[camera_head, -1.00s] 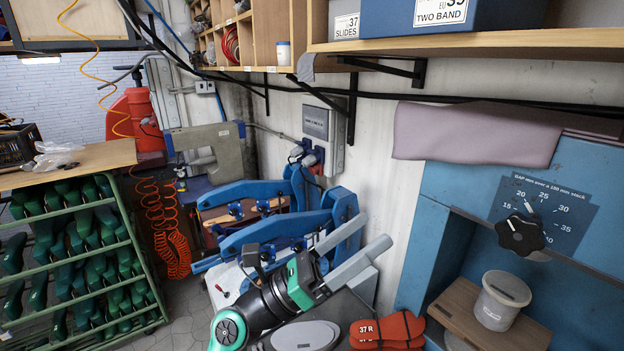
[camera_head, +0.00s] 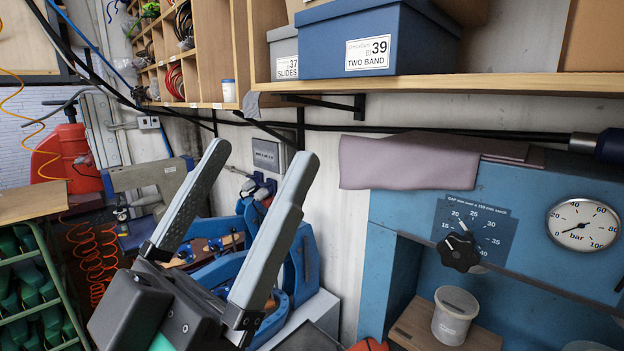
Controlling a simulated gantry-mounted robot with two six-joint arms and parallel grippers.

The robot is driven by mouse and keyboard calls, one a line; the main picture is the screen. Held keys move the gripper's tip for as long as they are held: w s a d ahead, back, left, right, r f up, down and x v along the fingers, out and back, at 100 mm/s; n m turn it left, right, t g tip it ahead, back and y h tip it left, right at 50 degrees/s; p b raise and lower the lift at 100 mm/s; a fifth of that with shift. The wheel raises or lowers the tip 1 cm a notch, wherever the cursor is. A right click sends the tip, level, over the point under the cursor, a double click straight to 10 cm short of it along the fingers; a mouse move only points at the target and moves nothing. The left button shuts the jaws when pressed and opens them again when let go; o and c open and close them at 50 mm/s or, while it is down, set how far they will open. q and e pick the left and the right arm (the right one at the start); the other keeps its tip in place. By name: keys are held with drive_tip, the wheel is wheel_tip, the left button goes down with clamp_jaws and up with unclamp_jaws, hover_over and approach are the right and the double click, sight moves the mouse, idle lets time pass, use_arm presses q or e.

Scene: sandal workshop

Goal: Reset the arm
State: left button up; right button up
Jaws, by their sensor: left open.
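My left gripper (camera_head: 257,193) is raised in the lower middle of the head view, its two long grey fingers pointing up and slightly right. The fingers stand wide apart with nothing between them. It is in front of the blue clamp-like machine (camera_head: 305,262) and hides part of it. My right gripper is not in view.
A wooden shelf (camera_head: 430,86) with a blue box (camera_head: 378,40) juts out above right. A blue press housing (camera_head: 390,208) with a black knob (camera_head: 458,252) and a pressure gauge (camera_head: 583,224) is at right. A white tub (camera_head: 454,316) stands in its opening. A green rack (camera_head: 45,283) is at lower left.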

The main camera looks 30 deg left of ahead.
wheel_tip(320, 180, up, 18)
drive_tip(key=p, duration=1.6)
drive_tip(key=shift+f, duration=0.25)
